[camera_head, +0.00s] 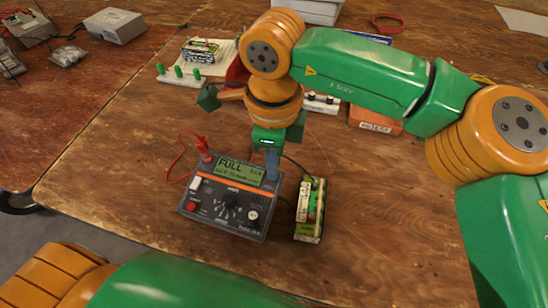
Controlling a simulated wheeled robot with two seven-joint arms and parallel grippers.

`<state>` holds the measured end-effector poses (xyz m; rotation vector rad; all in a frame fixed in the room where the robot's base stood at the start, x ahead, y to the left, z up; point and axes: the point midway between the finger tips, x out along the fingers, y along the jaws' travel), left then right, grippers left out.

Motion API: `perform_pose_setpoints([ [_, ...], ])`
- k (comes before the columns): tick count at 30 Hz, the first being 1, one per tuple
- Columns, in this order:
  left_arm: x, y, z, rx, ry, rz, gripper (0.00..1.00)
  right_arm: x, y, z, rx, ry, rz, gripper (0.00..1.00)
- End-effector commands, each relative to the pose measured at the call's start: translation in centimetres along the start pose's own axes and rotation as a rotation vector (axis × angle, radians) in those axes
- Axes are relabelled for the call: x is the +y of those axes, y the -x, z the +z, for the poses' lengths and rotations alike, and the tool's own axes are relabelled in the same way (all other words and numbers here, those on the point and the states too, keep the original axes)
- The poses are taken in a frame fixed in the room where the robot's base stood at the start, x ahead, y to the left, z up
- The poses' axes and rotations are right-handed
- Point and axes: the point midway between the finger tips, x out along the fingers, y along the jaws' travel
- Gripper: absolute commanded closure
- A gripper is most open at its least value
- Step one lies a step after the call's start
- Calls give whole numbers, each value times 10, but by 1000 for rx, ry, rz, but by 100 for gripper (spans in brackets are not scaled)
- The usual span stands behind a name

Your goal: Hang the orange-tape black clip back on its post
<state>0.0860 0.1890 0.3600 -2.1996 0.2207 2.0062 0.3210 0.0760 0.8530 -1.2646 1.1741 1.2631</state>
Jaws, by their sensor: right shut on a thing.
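The charger (228,200) is a grey and orange box on the wooden table, its screen reading FULL. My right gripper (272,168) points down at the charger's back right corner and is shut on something. The fingers largely hide it; a black cable (293,163) leads away from there, so it appears to be the black clip. I cannot make out its orange tape, or whether it touches a post. A red clip (205,152) stands at the charger's back left corner, with a red cable (170,165). My left gripper is out of the picture.
A battery pack (309,210) stands just right of the charger. Behind are a board with green posts (182,78), an orange box (376,119) and a white container (308,10). A grey box (115,25) is far left.

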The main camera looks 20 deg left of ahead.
Motion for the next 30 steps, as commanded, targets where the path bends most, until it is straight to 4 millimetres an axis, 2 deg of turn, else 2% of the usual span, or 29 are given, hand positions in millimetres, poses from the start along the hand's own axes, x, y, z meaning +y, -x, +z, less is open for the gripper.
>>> perform_pose_setpoints([
  [26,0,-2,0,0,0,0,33,0,-4,0,0,0,0,100],
  [27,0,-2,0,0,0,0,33,0,-4,0,0,0,0,78],
  [30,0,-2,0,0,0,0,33,0,-4,0,0,0,0,51],
])
